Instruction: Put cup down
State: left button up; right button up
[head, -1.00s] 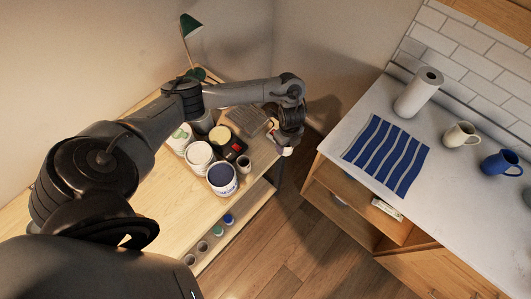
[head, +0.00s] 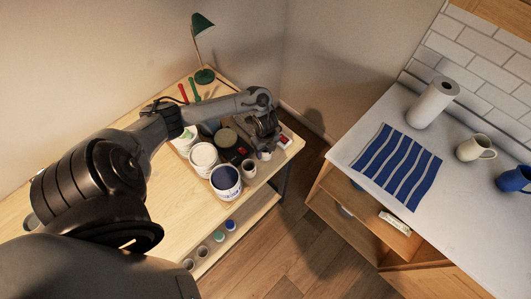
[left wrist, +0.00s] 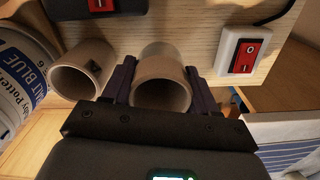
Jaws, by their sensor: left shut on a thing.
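My left gripper (left wrist: 160,85) is shut on a plain clay-coloured cup (left wrist: 161,90), with one finger on each side of it in the left wrist view. In the head view the left gripper (head: 264,146) is low over the right end of the wooden workbench (head: 165,220), and the held cup (head: 265,155) shows just below it. A second similar cup (left wrist: 82,69) stands just left of the held one, apart from it. It also shows in the head view (head: 249,168). I cannot tell whether the held cup touches the bench. My right gripper is not in view.
A blue-labelled glaze tub (head: 226,182) and other tubs (head: 203,157) stand left of the cups. A red-switched box (left wrist: 242,50) is close on the right. The bench edge is near. A counter (head: 350,143) with a striped cloth (head: 398,165) stands across a gap.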

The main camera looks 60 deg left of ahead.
pick_arm(q)
notch_tip(320, 180, down, 2)
jog(key=shift+s+d+f, duration=0.1)
jog(key=shift+f, duration=0.1)
jog(key=shift+f, duration=0.1)
jog(key=o, duration=1.1)
